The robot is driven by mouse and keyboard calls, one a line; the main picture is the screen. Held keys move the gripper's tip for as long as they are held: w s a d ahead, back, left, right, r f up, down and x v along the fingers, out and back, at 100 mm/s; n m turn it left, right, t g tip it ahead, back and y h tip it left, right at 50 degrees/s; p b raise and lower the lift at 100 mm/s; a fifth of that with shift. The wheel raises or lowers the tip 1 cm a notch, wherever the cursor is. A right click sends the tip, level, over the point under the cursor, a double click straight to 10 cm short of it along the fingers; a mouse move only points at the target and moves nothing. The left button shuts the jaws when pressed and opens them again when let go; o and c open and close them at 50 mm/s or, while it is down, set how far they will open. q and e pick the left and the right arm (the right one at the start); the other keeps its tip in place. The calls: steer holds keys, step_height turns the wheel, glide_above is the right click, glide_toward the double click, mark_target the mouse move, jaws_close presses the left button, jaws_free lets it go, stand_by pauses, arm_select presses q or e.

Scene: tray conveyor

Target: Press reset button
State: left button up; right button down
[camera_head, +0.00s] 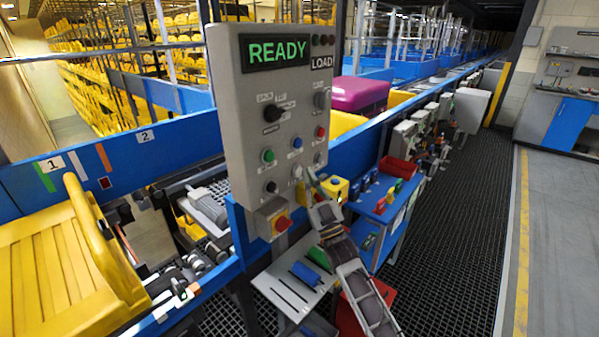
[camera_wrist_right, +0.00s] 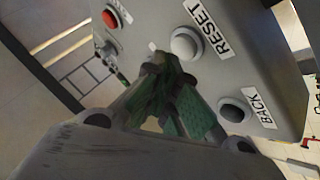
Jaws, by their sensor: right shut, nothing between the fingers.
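The grey control panel (camera_head: 235,140) stands upright with a lit green READY display. The reset button (camera_wrist_right: 187,44) is a round pale button beside the RESET label in the right wrist view. In the head view, a small white button (camera_head: 296,171) low on the panel appears to be the same one. My right gripper (camera_head: 312,175) is shut and empty, reaching up from the lower right. In the right wrist view its fingertips (camera_wrist_right: 162,62) are close beside the reset button; I cannot tell whether they touch it. My left gripper is not in view.
A black button (camera_wrist_right: 235,112) labelled BACK and a red button (camera_wrist_right: 110,18) sit near the reset button. A blue cart (camera_head: 370,205) with small parts stands to the right. The dark grated aisle (camera_head: 450,220) is clear.

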steer(key=shift+s+d, duration=0.2)
steer(key=shift+d, duration=0.1)
steer(key=s+d+p, duration=0.1)
steer(key=d, duration=0.1)
steer(key=s+d+p, duration=0.1)
steer(key=shift+s+d, duration=0.4)
stand_by(0.6)
stand_by(0.6)
